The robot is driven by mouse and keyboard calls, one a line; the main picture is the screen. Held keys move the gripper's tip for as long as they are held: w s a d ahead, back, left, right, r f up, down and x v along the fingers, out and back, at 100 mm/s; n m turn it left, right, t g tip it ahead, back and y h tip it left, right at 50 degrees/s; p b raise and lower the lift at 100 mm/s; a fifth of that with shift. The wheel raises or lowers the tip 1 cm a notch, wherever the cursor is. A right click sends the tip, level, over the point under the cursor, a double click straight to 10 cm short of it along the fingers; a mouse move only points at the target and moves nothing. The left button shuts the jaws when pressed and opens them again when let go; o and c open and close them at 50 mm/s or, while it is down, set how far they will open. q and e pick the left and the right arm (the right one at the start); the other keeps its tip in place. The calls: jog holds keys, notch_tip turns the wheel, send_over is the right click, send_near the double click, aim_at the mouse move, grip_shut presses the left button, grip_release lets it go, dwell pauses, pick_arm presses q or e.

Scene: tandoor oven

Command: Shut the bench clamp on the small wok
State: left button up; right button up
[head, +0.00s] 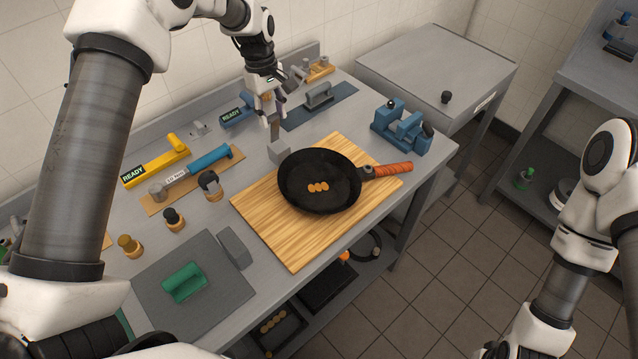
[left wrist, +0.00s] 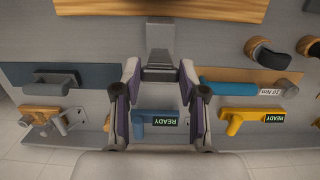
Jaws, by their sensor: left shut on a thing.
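The small wok (head: 318,192) is black, with an orange wrapped handle (head: 392,171) pointing right. The block also shows in the left wrist view (left wrist: 160,34). My right gripper is out of view.
The wooden board (head: 290,250) lies near the bench's front edge. Yellow (head: 155,166) and blue (head: 236,115) "READY" handles, a blue-handled tool (head: 208,159) and several knobs stand left of it. A green-handled grey plate (head: 220,295) lies in front.

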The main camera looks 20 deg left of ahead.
pick_arm(q)
jog(key=shift+s+d+f, duration=0.25)
jog(key=shift+s+d, duration=0.2)
jog(key=shift+d, duration=0.3)
jog(key=shift+s+d+f, duration=0.3)
jog(key=shift+s+d, duration=0.05)
jog(key=shift+d, duration=0.25)
jog(key=shift+s+d+f, duration=0.1)
jog(key=shift+d, duration=0.05)
jog(key=shift+s+d+f, duration=0.4)
jog(key=shift+d+f, duration=0.15)
jog(key=shift+d, duration=0.15)
